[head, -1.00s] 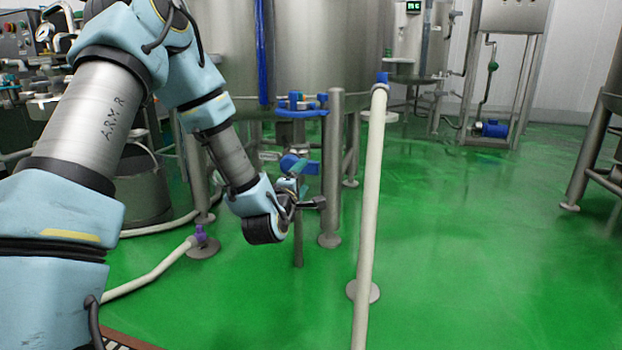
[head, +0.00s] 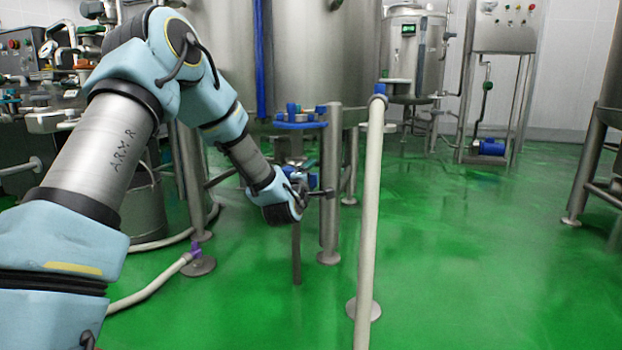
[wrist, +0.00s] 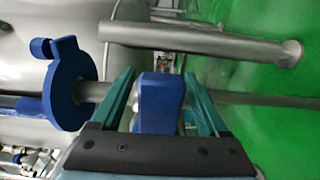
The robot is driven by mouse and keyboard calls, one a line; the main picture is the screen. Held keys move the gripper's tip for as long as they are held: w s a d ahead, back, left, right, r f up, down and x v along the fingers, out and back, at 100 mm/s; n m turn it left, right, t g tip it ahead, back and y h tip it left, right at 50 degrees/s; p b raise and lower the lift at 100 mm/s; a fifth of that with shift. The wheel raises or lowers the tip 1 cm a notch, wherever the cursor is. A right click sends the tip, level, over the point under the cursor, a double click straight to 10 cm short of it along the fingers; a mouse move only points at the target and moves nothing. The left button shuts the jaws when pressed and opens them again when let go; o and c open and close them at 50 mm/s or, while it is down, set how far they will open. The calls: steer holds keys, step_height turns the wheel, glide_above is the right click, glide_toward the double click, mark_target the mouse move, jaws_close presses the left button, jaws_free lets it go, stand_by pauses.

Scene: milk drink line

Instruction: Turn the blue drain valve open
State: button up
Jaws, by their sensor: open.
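The blue drain valve (wrist: 160,98) shows in the wrist view as a blue block on a grey pipe under the tank. My gripper (wrist: 159,76) is open, with one teal finger on each side of the blue block. I see a narrow gap beside the block, and cannot tell whether either finger touches it. In the head view, the blue valve part (head: 312,181) shows just behind the end of my arm, mostly hidden. My gripper's fingers are hard to make out there. The large steel tank (head: 320,60) stands above the valve.
A blue collar (wrist: 68,90) sits on the pipe beside the valve. A steel tank leg (head: 329,225) stands just right of my gripper. An upright white hose (head: 370,200) stands further right. Open green floor (head: 470,260) lies right of it.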

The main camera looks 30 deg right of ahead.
jaws_close()
stand_by(0.5)
stand_by(0.8)
